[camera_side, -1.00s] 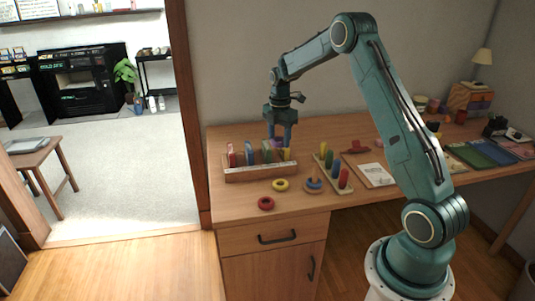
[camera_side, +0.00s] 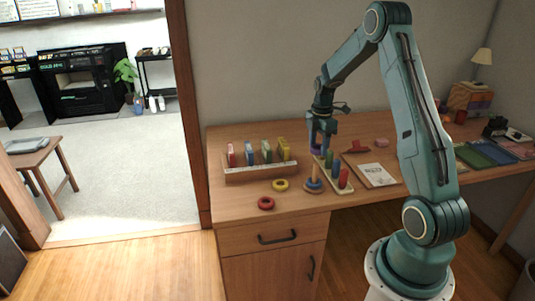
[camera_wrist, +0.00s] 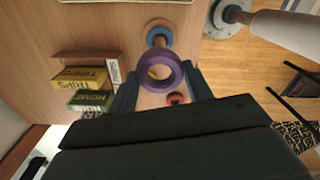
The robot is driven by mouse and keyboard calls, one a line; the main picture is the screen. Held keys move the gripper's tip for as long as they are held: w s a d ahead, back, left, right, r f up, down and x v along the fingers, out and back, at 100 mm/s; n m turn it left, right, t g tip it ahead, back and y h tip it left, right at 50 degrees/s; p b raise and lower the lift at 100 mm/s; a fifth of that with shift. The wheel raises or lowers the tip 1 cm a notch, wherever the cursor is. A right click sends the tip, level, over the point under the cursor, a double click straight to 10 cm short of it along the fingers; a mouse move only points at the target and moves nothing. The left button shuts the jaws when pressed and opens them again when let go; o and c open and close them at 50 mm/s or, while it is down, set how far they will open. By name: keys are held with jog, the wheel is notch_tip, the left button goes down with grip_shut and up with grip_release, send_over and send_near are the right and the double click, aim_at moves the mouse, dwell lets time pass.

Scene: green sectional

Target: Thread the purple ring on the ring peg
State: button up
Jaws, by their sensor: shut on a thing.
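The purple ring (camera_wrist: 182,73) is between the fingers of my gripper (camera_wrist: 163,84) in the wrist view, and the gripper is shut on it. In the side view my gripper (camera_side: 320,146) is above the ring peg (camera_side: 317,172), and the held ring is mostly hidden there. The ring peg is an upright wooden post with a blue ring (camera_side: 313,188) around its foot. The blue ring also shows in the wrist view (camera_wrist: 158,28), just beyond the purple ring. The purple ring appears apart from the post, above it; exact alignment is hard to tell.
A wooden rack (camera_side: 260,173) with several upright coloured pieces stands left. A yellow ring (camera_side: 280,185) and a red ring (camera_side: 266,203) lie on the desk. A paper-topped board (camera_side: 378,174) lies farther right.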

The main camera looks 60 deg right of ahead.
aim_at(315, 172)
jog(key=shift+f, duration=0.2)
jog(key=shift+f, duration=5.6)
jog(key=shift+f, duration=0.15)
jog(key=o, duration=1)
notch_tip(315, 172, up, 14)
jog(key=shift+f, duration=0.1)
